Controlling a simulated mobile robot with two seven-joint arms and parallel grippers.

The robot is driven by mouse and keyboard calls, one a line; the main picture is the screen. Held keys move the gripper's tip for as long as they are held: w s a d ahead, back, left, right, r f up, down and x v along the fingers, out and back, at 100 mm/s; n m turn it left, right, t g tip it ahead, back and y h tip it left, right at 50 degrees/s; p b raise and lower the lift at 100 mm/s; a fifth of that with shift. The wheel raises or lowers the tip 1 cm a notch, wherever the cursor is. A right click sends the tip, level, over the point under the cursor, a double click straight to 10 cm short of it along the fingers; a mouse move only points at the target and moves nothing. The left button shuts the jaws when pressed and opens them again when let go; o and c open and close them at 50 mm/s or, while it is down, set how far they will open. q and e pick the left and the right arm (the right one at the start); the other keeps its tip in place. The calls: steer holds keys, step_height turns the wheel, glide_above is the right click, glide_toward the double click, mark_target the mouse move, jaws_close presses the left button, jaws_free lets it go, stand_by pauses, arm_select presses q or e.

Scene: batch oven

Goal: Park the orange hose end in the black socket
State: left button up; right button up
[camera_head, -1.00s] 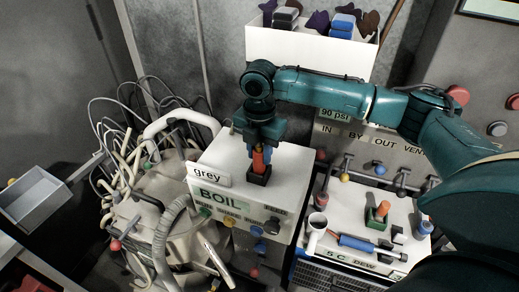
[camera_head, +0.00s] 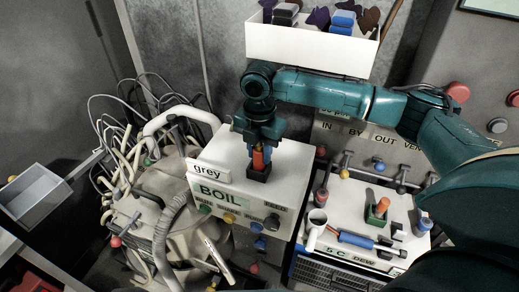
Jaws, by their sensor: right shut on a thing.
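The orange hose end (camera_head: 258,160) is upright at the top of the white BOIL box (camera_head: 283,189). Its lower end is at the black socket (camera_head: 257,173), and I cannot tell how deep it sits. My right gripper (camera_head: 260,147) points down from above and is shut on the orange hose end. The jaws hide the upper part of it. My left gripper is not in view.
A white shelf (camera_head: 300,50) with dark and blue items stands behind my right arm. To the right, a white panel (camera_head: 340,210) carries a green block (camera_head: 376,215) and a blue tool (camera_head: 357,241). Tangled cables and a grey hose (camera_head: 163,240) crowd the left.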

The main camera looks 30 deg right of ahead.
steer(key=o, duration=1.1)
steer(key=shift+r, duration=0.1)
step_height(320, 180, up, 13)
steer(key=b, duration=0.1)
steer(key=s+a+f+m+t+y, duration=0.1)
steer(key=s+a+f+m+y, duration=0.1)
steer(key=s+a+f+m, duration=0.5)
steer(key=s+a+f+t+y, duration=0.1)
steer(key=s+a+f, duration=0.1)
steer(key=a+f, duration=0.6)
steer(key=s+d+f+m+t+h, duration=0.1)
steer(key=s+d+f+m, duration=0.3)
steer(key=s+d+m, duration=0.3)
steer(key=s+d+f+m+t+h, duration=0.1)
steer(key=s+d+f+m+h, duration=0.1)
steer(key=s+d+f+m, duration=0.45)
steer(key=w+a+f+m+t+y, duration=0.1)
steer(key=w+a+f+t+y, duration=0.1)
steer(key=a+f+t, duration=0.4)
step_height(320, 180, down, 2)
steer(key=shift+w+a+y, duration=0.3)
steer(key=shift+w+y, duration=0.1)
steer(key=shift+w, duration=0.3)
